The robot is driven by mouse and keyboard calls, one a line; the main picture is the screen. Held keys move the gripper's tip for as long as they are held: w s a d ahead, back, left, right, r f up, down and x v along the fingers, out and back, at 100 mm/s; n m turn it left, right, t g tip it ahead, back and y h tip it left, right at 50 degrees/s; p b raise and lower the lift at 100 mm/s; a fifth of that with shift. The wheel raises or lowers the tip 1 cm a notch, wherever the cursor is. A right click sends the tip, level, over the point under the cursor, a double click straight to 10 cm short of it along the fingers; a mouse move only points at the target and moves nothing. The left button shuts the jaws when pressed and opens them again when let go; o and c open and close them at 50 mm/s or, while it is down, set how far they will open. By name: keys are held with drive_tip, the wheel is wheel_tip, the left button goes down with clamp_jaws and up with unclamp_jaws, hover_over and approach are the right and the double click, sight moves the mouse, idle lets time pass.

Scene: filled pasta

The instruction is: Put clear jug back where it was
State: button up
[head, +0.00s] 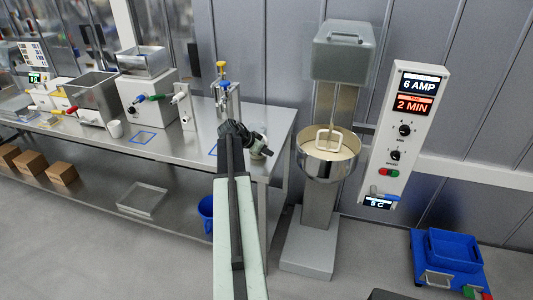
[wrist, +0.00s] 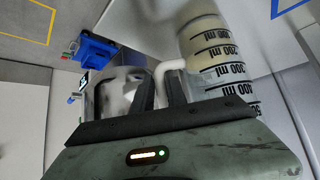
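The clear jug (wrist: 218,62) has black ml markings and pale cream-coloured contents or tint, and fills the upper middle of the wrist view. Its white handle (wrist: 168,67) is between the dark fingers of my gripper (wrist: 162,92), which look shut on it. In the head view my gripper (head: 240,133) is over the right end of the steel table (head: 185,150), with the jug (head: 260,149) just to its right, partly hidden by the gripper. A blue outline (head: 143,138) is marked on the tabletop, and part of another (head: 213,151) shows beside my arm.
A mixer with a steel bowl (head: 325,168) stands right of the table.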

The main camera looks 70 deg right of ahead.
drive_tip(key=shift+o, duration=0.8)
drive_tip(key=shift+r+p, duration=0.35)
drive_tip(key=p+v, duration=0.8)
drive_tip(key=v, duration=0.3)
drive_tip(key=shift+w+a, duration=0.25)
drive_tip(key=shift+a, duration=0.1)
drive_tip(key=shift+r, duration=0.15)
